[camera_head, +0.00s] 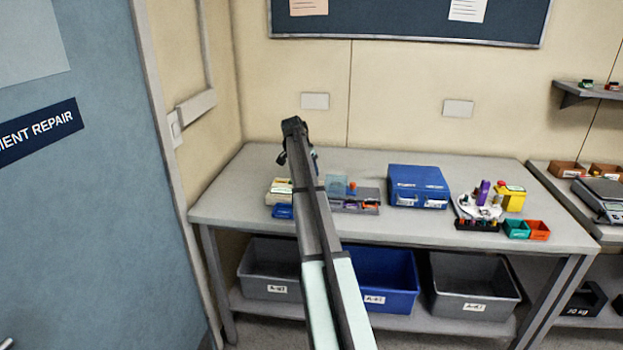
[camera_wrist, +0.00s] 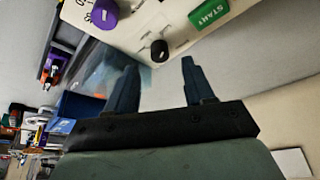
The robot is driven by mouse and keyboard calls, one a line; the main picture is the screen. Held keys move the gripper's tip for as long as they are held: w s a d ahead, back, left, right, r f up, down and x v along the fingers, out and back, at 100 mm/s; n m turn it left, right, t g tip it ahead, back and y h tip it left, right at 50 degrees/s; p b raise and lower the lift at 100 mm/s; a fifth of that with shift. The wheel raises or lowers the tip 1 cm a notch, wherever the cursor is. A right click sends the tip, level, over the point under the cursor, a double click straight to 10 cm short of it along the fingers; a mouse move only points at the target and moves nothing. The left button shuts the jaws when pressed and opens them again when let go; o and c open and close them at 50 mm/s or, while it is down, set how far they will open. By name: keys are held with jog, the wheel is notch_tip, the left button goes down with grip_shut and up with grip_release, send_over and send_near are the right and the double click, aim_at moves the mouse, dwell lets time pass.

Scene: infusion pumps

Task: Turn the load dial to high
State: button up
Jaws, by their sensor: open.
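A cream panel (camera_wrist: 133,28) fills the top of the wrist view. It carries a purple dial (camera_wrist: 103,14) with printed marks beside it, a small black knob (camera_wrist: 159,50) and a green START button (camera_wrist: 209,14). I cannot read which control is the load dial. My gripper (camera_wrist: 159,66) is open and empty, its two dark fingers pointing towards the panel. The black knob appears between and just past the fingertips; contact is not visible. In the head view a cream device (camera_head: 279,188) stands on the bench, partly hidden by my arm.
The grey bench (camera_head: 240,170) also holds a grey tray of parts (camera_head: 369,196), a blue case (camera_head: 418,184), a yellow box (camera_head: 511,199) and small teal and orange bins (camera_head: 517,229). A small blue tray (camera_head: 283,212) lies before the device. Bins stand below. The bench's back left is clear.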

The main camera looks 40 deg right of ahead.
jog(key=shift+x, duration=2.25)
grip_shut()
